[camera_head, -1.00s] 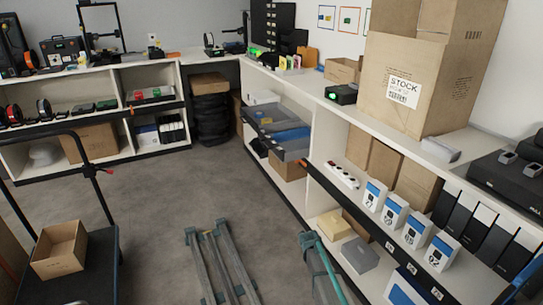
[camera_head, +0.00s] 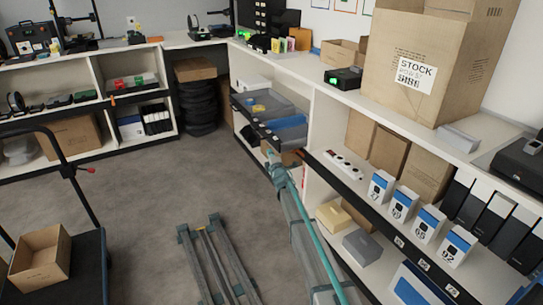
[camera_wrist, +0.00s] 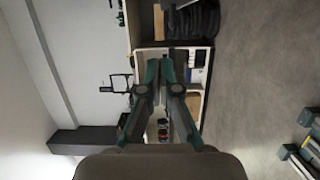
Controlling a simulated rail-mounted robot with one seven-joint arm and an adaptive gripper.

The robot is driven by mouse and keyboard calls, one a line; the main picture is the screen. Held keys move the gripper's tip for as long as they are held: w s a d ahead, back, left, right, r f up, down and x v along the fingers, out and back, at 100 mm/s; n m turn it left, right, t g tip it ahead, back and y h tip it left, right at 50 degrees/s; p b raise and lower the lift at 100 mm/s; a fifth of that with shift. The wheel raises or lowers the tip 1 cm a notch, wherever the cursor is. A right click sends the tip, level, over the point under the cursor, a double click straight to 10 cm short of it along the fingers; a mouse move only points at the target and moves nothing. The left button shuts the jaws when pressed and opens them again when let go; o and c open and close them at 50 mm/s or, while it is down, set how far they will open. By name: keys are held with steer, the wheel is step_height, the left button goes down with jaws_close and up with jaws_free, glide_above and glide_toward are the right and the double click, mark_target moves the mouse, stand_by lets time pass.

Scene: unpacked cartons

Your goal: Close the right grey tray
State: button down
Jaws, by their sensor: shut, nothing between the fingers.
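The right grey tray (camera_head: 290,136) sits on the upper shelf level of the right-hand unit in the head view, with something blue in it. It sticks out over the shelf edge. A second grey tray (camera_head: 274,101) with a yellow item lies beside it, to its left and farther back. My gripper (camera_head: 270,155) is just below and in front of the right tray's front. I cannot tell whether they touch. In the wrist view my gripper (camera_wrist: 160,66) has its teal fingers together and empty; neither tray can be made out there.
A brown carton (camera_head: 291,157) sits on the shelf below the trays. Right of them are a white power strip (camera_head: 344,165) and several numbered boxes. A dark metal frame (camera_head: 214,255) lies on the floor in front. A trolley with an open carton (camera_head: 40,261) stands at left; floor between is clear.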

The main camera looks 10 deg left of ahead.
steer(key=shift+w+d+f, duration=0.1)
steer(key=shift+w+d, duration=0.05)
steer(key=shift+w, duration=1.35)
steer(key=shift+w+d+r, duration=0.1)
steer(key=shift+w+d, duration=0.05)
steer(key=shift+w, duration=1.3)
steer(key=shift+w+d+f, duration=0.1)
steer(key=shift+w+d, duration=0.05)
steer(key=shift+w, duration=1.35)
